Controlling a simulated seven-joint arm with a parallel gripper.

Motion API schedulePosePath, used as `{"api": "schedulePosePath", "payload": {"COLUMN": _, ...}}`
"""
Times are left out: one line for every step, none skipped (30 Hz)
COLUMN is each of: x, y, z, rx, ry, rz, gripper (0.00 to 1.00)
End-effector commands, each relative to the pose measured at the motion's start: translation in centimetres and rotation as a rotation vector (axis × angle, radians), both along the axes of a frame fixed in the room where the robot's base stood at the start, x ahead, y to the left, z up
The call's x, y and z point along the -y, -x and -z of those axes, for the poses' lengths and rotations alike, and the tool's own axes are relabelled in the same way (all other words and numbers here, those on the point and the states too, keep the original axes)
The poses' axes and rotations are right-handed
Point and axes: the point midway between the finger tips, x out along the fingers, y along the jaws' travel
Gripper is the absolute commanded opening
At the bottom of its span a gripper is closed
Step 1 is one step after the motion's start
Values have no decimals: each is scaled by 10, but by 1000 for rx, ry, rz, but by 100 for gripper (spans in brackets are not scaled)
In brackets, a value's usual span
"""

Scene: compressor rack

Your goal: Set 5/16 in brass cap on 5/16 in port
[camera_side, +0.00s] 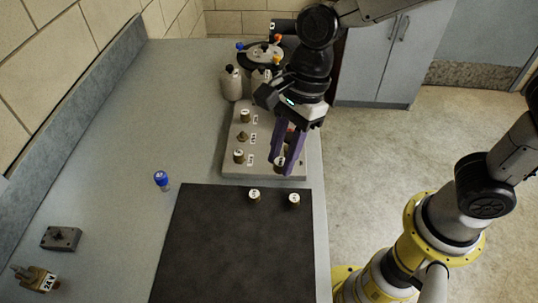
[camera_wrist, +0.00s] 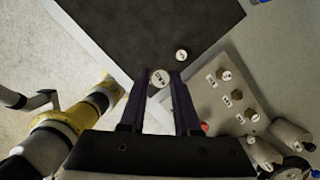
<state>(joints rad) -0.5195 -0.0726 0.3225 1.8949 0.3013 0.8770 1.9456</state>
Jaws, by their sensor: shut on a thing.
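My gripper (camera_side: 286,160) is over the front right part of the grey port block (camera_side: 232,167). In the wrist view its two purple fingers (camera_wrist: 157,82) are closed on a brass cap (camera_wrist: 159,78) with a white labelled top. The label is too small to read surely. The held cap also shows low between the fingertips in the side view (camera_side: 279,162). I cannot tell whether it touches a port beneath it. A row of brass fittings (camera_side: 242,137) stands along the block's left side, with small label plates beside them. The 5/16 in port cannot be picked out.
Two white-topped caps, one left (camera_side: 254,195) and one right (camera_side: 294,200), stand on the dark mat (camera_side: 235,250). A blue-topped piece (camera_side: 161,180) stands left of it. A pale bottle (camera_side: 231,83) is behind the block. A red part (camera_wrist: 204,127) lies near my fingers.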

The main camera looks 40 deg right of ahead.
Motion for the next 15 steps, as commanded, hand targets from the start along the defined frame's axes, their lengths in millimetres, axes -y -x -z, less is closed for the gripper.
{"api": "schedulePosePath", "payload": {"x": -3, "y": -7, "z": -6, "rx": 3, "ry": -2, "rz": 19, "gripper": 0}}
{"api": "schedulePosePath", "payload": {"x": -5, "y": -12, "z": -8, "rx": 2, "ry": -1, "rz": 35, "gripper": 0}}
{"api": "schedulePosePath", "payload": {"x": -7, "y": -22, "z": -10, "rx": 3, "ry": -1, "rz": 61, "gripper": 0}}
{"api": "schedulePosePath", "payload": {"x": -8, "y": -32, "z": -11, "rx": 1, "ry": 0, "rz": 87, "gripper": 0}}
{"api": "schedulePosePath", "payload": {"x": -8, "y": -43, "z": -12, "rx": 0, "ry": 0, "rz": 116, "gripper": 0}}
{"api": "schedulePosePath", "payload": {"x": -8, "y": -58, "z": -12, "rx": -1, "ry": 0, "rz": 155, "gripper": 0}}
{"api": "schedulePosePath", "payload": {"x": -6, "y": -71, "z": -11, "rx": -2, "ry": 0, "rz": 186, "gripper": 0}}
{"api": "schedulePosePath", "payload": {"x": -4, "y": -83, "z": -10, "rx": -1, "ry": 0, "rz": 218, "gripper": 0}}
{"api": "schedulePosePath", "payload": {"x": -1, "y": -100, "z": -7, "rx": -2, "ry": 1, "rz": 258, "gripper": 0}}
{"api": "schedulePosePath", "payload": {"x": 3, "y": -112, "z": -5, "rx": -2, "ry": 2, "rz": 286, "gripper": 0}}
{"api": "schedulePosePath", "payload": {"x": 6, "y": -124, "z": -2, "rx": -3, "ry": 2, "rz": 314, "gripper": 0}}
{"api": "schedulePosePath", "payload": {"x": 12, "y": -138, "z": 2, "rx": -3, "ry": 2, "rz": 348, "gripper": 0}}
{"api": "schedulePosePath", "payload": {"x": 16, "y": -147, "z": 6, "rx": -4, "ry": 2, "rz": 370, "gripper": 0}}
{"api": "schedulePosePath", "payload": {"x": 21, "y": -156, "z": 9, "rx": -4, "ry": 2, "rz": 391, "gripper": 0}}
{"api": "schedulePosePath", "payload": {"x": 27, "y": -167, "z": 14, "rx": -4, "ry": 1, "rz": 415, "gripper": 0}}
